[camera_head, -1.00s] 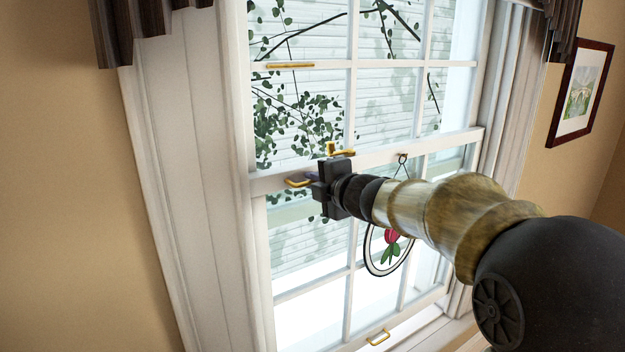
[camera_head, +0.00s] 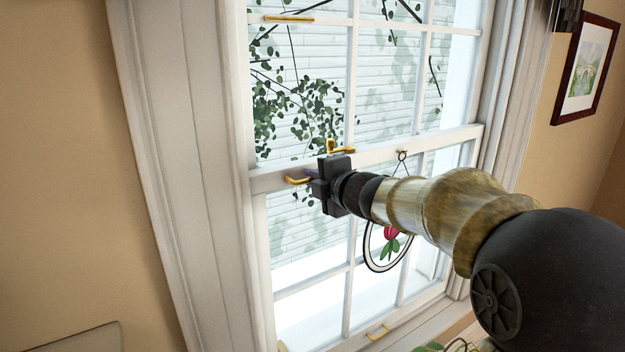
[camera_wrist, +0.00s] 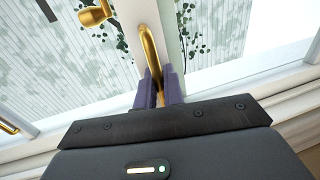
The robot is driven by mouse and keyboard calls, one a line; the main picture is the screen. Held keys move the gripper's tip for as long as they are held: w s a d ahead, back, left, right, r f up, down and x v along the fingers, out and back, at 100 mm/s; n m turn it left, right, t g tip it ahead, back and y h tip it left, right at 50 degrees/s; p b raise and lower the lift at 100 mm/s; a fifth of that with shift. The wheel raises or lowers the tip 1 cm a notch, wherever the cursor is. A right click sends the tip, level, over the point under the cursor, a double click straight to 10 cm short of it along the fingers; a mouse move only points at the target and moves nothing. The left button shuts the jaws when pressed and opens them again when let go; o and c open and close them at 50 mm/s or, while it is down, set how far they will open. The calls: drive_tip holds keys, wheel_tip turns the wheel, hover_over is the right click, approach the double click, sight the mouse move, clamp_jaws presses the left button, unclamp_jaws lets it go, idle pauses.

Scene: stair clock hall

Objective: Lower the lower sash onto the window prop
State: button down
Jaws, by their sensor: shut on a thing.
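The lower sash (camera_head: 430,141) is a white framed window sash with panes. My gripper (camera_head: 314,178) is at the left of its top rail. In the wrist view my gripper (camera_wrist: 159,85) has its purple fingers shut on a brass pull handle (camera_wrist: 150,50); the handle also shows in the head view (camera_head: 296,181). A brass latch (camera_head: 338,149) sits on the rail just above my gripper. Another brass handle (camera_head: 377,332) is on the sash's bottom rail. I cannot make out the window prop; my arm covers part of the sash and sill.
A round ornament (camera_head: 368,250) hangs from a hook on the sash, partly behind my arm. The upper sash carries a brass bar (camera_head: 290,18). Leaves (camera_head: 430,347) show at the bottom edge. A framed picture (camera_head: 585,68) hangs on the right wall. The left wall is mostly bare.

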drive_tip(key=c, duration=1.9)
unclamp_jaws()
drive_tip(key=shift+d+f, duration=0.1)
drive_tip(key=shift+f, duration=0.05)
drive_tip(key=v, duration=1.7)
drive_tip(key=shift+s, duration=0.15)
drive_tip(key=shift+d, duration=0.15)
